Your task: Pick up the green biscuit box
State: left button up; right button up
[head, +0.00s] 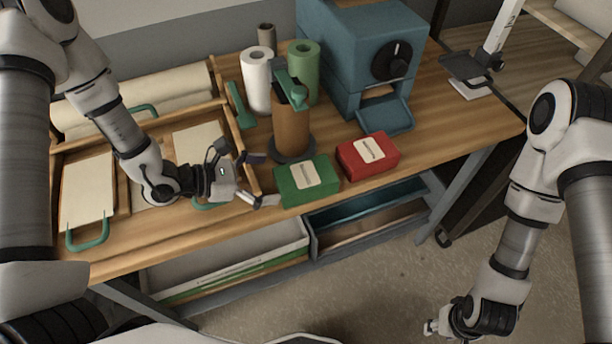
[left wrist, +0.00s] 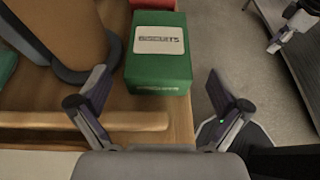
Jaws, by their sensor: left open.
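The green biscuit box (head: 307,186) stands near the front edge of the workbench in the head view, with a pale label on top. In the left wrist view the green box (left wrist: 158,70) shows its label reading "BISCUITS". My left gripper (head: 262,180) is open just to the left of the box. In the left wrist view its two fingers (left wrist: 155,95) are spread, with the box ahead between them and not held. My right gripper (head: 432,327) hangs low over the floor at the right, away from the bench; its fingers are too small to read.
A red box (head: 368,157) stands right beside the green one. Behind are a brown roll on a dark-based stand (head: 291,130), white (head: 256,80) and green rolls (head: 304,70), and a blue machine (head: 365,60). A wooden tray (head: 125,215) lies left. An open drawer (head: 370,215) is below.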

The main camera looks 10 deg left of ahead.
aim_at(293, 177)
pick_arm(q)
jog(key=x, duration=0.1)
jog(key=p+x, duration=0.1)
jog(key=x, duration=0.3)
jog(key=shift+w+a+f+p, duration=0.2)
jog(key=shift+w+f+p, duration=0.05)
jog(key=shift+f+p, duration=0.15)
jog(key=shift+d, duration=0.2)
jog(key=shift+s+r, duration=0.2)
jog(key=shift+s, duration=0.1)
jog(key=shift+c, duration=0.4)
jog(key=shift+a, duration=0.15)
jog(key=c, duration=1)
jog(key=shift+w+f, duration=0.1)
